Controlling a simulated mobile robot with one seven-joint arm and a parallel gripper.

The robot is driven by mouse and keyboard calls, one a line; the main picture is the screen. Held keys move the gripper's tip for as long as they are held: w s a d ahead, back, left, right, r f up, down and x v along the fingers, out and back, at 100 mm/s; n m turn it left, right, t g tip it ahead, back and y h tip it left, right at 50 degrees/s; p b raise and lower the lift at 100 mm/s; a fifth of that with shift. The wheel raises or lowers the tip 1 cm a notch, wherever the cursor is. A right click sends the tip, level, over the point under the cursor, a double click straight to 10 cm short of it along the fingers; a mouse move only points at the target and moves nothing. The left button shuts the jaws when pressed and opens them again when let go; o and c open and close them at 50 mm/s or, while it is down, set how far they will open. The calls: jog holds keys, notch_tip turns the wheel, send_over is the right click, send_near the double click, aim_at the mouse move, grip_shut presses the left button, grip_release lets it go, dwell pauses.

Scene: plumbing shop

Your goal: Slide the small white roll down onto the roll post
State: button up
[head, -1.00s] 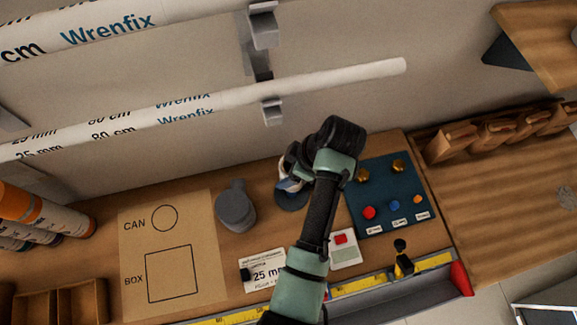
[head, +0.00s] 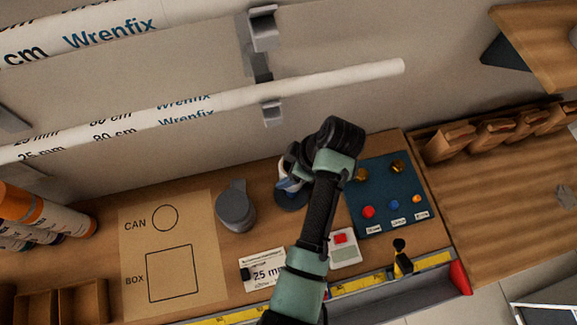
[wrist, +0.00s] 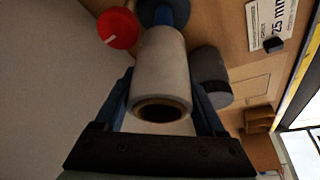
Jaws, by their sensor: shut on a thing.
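The small white roll (wrist: 163,70) is between the two fingers of my gripper (wrist: 162,84) in the wrist view, its open brown core facing the camera. The blue roll post (wrist: 170,12) shows just beyond the roll's far end, roughly in line with it, above a dark round base. Whether the post tip is inside the core is hidden. In the head view my gripper (head: 290,172) is mostly covered by my arm, over the post's dark blue base (head: 291,200). Only a pale sliver of the roll shows there.
A grey round container (head: 235,208) stands left of the post. A blue board with coloured knobs (head: 388,197) lies to the right. A red round thing (wrist: 117,28) is close beside the roll in the wrist view. A marked cardboard sheet (head: 170,290) lies further left.

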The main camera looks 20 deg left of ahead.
jog(key=shift+f, duration=0.2)
jog(key=shift+f+b, duration=2.7)
jog(key=shift+f, duration=0.55)
jog(key=o, duration=1.5)
jog(key=p+v, duration=0.1)
jog(key=v, duration=1.2)
jog(key=shift+f, duration=0.1)
